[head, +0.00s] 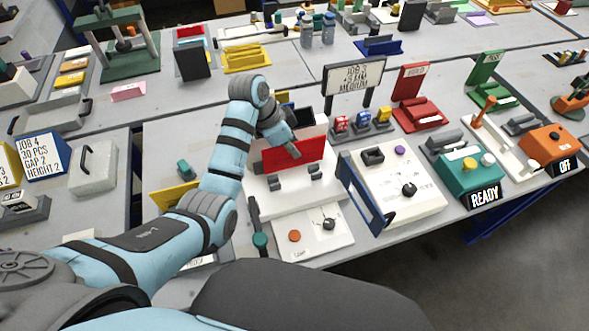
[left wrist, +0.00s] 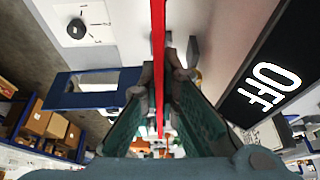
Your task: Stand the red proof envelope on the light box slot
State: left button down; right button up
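The red proof envelope (head: 295,154) is upright over the white light box (head: 300,202), close behind two small grey blocks. I cannot tell whether its lower edge touches the box or is in the slot. My left gripper (head: 294,149) is shut on the envelope from above and behind. In the left wrist view, the envelope (left wrist: 158,95) shows edge-on as a thin red strip between the fingers of my left gripper (left wrist: 165,75). The slot itself is hidden. My right gripper is not in view.
A white unit with knobs (head: 408,188) and a blue side frame stands right of the light box. An orange button (head: 294,236) and a knob (head: 328,224) are on the front panel. A dark OFF sign (left wrist: 265,85) is close by in the wrist view.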

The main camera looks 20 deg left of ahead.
aim_at(295, 166)
pick_arm(q)
jog(key=f, duration=0.4)
jog(key=f+b, duration=0.1)
jog(key=f, duration=0.1)
jog(key=shift+w+d+f, duration=0.1)
jog(key=shift+w+f, duration=0.2)
jog(key=shift+f, duration=0.05)
jog(key=shift+s+f, duration=0.1)
jog(key=shift+f, duration=0.1)
jog(key=shift+s, duration=0.1)
jog(key=c, duration=2.2)
grip_release()
jog(key=shift+f, duration=0.15)
jog(key=o, duration=0.4)
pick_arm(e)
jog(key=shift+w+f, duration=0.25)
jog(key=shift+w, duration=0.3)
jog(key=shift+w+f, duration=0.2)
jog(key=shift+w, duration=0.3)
